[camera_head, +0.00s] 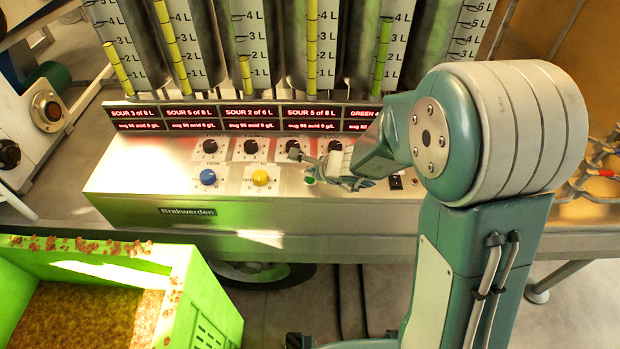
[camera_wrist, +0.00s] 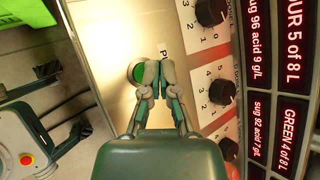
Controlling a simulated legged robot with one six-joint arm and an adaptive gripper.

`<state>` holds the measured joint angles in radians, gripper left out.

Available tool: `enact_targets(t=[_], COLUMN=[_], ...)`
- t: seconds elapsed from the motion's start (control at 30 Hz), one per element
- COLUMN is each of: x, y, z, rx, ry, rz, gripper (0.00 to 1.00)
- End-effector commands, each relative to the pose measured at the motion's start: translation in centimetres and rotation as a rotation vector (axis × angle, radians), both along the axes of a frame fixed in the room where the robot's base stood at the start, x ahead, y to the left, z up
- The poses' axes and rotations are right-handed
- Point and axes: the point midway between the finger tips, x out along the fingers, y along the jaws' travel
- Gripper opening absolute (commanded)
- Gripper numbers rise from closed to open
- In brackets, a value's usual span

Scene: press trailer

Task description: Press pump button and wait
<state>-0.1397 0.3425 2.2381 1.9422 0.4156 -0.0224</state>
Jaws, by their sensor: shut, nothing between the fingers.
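The green button (camera_head: 309,180) is on the metal front panel, right of the yellow button (camera_head: 260,178) and the blue button (camera_head: 208,177). In the wrist view the green button (camera_wrist: 137,72) shows at the left of my fingertips, beside a partly hidden label starting "P". My gripper (camera_head: 314,167) is shut and empty, with its fingertips at the panel close to the green button. In the wrist view my gripper (camera_wrist: 157,73) overlaps the button's right edge. I cannot tell whether the fingertips touch or press it.
Black knobs (camera_head: 251,146) line the panel above the buttons, under red-lettered displays (camera_head: 245,112). Clear level gauges (camera_head: 312,45) stand behind. A bright green crate (camera_head: 205,300) stands at the lower left. A red emergency button (camera_wrist: 27,159) shows at the wrist view's lower left.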

Motion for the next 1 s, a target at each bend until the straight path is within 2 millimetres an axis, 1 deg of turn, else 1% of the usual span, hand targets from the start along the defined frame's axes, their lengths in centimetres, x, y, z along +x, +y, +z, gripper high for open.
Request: enact_targets(t=[0.3, 1.0], x=[-0.1, -0.1], y=[-0.1, -0.1], z=[-0.7, -1.1], rx=[0.000, 0.000], ry=[0.001, 0.001], rz=[0.001, 0.000], gripper=[0.00, 0.00])
